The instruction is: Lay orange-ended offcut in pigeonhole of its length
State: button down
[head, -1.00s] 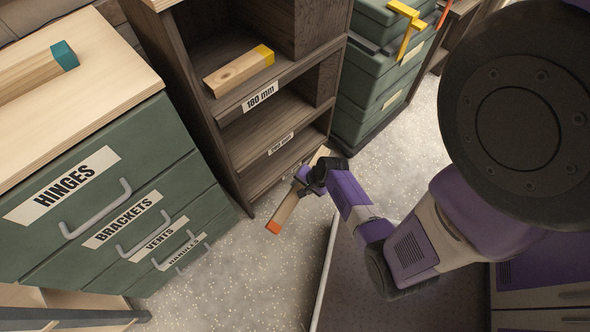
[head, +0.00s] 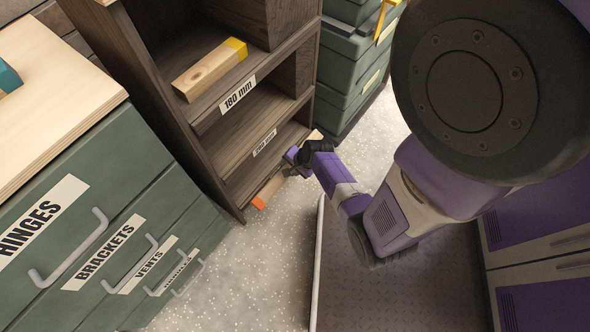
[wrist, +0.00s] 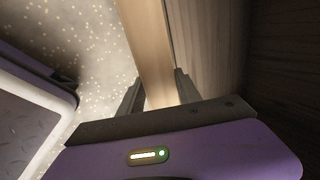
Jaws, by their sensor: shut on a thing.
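The orange-ended offcut (head: 269,189) is a long pale wooden bar, held low at the front of the dark wooden pigeonhole unit (head: 170,100). Its orange end points to the lower left. My gripper (head: 297,164) is shut on the bar near its middle; the wrist view shows the bar (wrist: 146,50) between both fingers. The top pigeonhole's label (head: 238,92) reads 180 mm. The label below it (head: 265,143) is too small to read surely. The lowest pigeonhole's label is hidden behind the bar and my gripper. I cannot tell whether the bar touches the unit.
A yellow-ended offcut (head: 210,68) lies in the top pigeonhole. A green drawer cabinet (head: 110,215) stands left, with a teal-ended piece (head: 8,78) on top. Green stacked boxes (head: 350,70) stand beyond the unit. Speckled floor (head: 250,270) is clear in front.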

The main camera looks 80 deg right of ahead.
jog(key=shift+w+d+f+b, duration=0.15)
jog(key=shift+w+d+b, duration=0.7)
jog(key=shift+w, duration=0.55)
jog(key=shift+w+d+f+b, duration=0.15)
jog(key=shift+w+d+b, duration=0.7)
jog(key=shift+w, duration=0.55)
jog(key=shift+w+d+f+b, duration=0.15)
jog(key=shift+w+d+b, duration=0.7)
jog(key=shift+w, duration=0.55)
jog(key=shift+f+b, duration=0.4)
jog(key=shift+f, duration=0.35)
jog(key=c, duration=0.7)
grip_release()
jog(key=shift+c, duration=0.2)
jog(key=shift+s+a+f, duration=0.1)
jog(key=shift+s, duration=0.05)
jog(key=shift+s+a+f, duration=0.15)
jog(key=p+v, duration=0.4)
jog(key=v, duration=0.4)
jog(key=shift+w+d+r, duration=0.25)
jog(key=shift+w+d, duration=0.05)
jog(key=shift+w, duration=0.05)
